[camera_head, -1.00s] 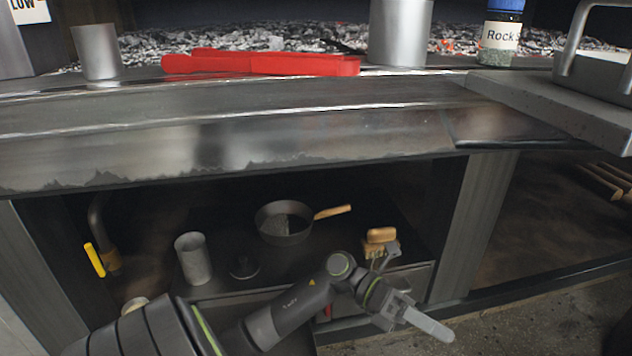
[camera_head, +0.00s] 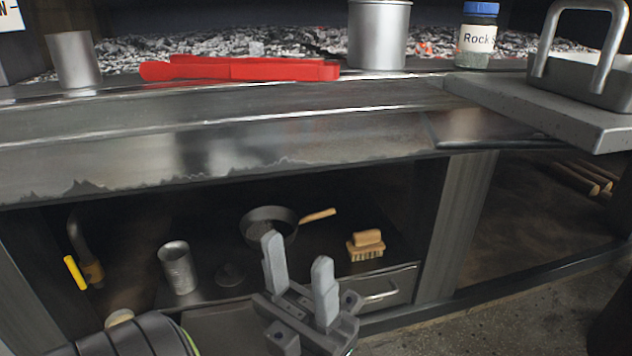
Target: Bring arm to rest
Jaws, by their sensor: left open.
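My left arm comes in from the lower left. Its gripper (camera_head: 298,284) is at the bottom middle, in front of the lower shelf. Its two grey fingers point up and stand apart, with nothing between them. Behind it on the shelf are a dark pan (camera_head: 262,222) with a wooden handle and a wooden brush (camera_head: 367,245) with bristles down. The fingers overlap the pan's lower edge in the picture; I cannot tell the depth gap. My right gripper does not show.
The shelf also holds a ribbed metal can (camera_head: 178,268). A drawer with a handle (camera_head: 382,294) is at its right. Logs (camera_head: 582,176) lie at right.

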